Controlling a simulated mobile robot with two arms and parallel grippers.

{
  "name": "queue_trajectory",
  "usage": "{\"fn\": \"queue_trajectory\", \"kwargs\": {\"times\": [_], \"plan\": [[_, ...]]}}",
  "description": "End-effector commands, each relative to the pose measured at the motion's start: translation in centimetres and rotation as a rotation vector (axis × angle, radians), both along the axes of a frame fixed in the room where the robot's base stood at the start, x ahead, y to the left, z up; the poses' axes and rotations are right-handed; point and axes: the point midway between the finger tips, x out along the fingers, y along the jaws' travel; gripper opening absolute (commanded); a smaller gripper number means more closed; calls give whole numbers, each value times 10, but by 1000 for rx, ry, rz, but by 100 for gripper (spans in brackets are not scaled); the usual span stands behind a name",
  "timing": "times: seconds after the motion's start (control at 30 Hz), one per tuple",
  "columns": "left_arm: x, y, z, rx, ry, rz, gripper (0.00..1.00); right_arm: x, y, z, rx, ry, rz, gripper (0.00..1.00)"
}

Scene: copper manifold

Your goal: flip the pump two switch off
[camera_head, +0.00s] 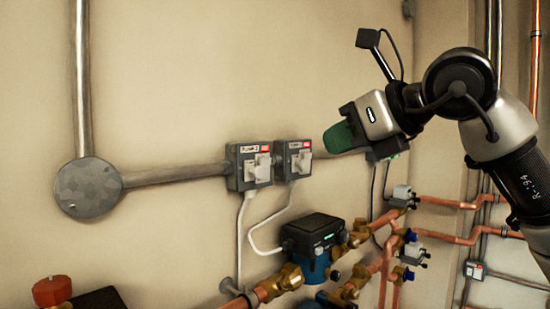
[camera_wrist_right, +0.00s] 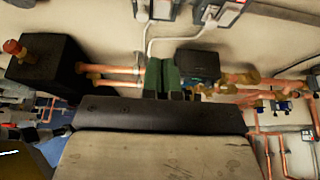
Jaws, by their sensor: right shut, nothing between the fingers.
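Two grey switch boxes with white switches and red-marked labels are mounted side by side on the wall. The left box's small label seems to read pump 2, so I take it as the pump two switch (camera_head: 249,166); it also shows at the top of the right wrist view (camera_wrist_right: 155,9). The other switch box (camera_head: 294,160) is just right of it. Whether either switch is on or off is too small to tell. My right gripper (camera_head: 336,139) has green fingers, shut and empty, to the right of both boxes in the head view, apart from the switches. My left gripper is out of view.
A dark-topped pump (camera_head: 313,233) with copper pipes (camera_head: 362,277) and brass fittings sits below the boxes. White cables hang from the boxes. A round grey junction box (camera_head: 88,188) and conduit are on the left. A red knob (camera_head: 52,290) is at lower left. The wall above is bare.

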Motion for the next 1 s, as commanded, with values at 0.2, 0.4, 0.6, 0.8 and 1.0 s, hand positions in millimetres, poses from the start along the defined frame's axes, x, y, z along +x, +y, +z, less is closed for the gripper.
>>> {"fn": "queue_trajectory", "kwargs": {"times": [0.2, 0.4, 0.6, 0.8, 1.0], "plan": [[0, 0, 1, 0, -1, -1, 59, 1, 1, -1, 3, 1, 3, 0], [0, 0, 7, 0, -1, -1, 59, 15, 16, -9, 1, 5, 6, 0], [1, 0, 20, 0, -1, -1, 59, 42, 43, -25, 2, 5, 6, 0], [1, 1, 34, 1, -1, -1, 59, 67, 70, -40, 3, 3, 6, 0], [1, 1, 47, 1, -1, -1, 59, 86, 88, -36, 3, 3, 6, 0]]}}
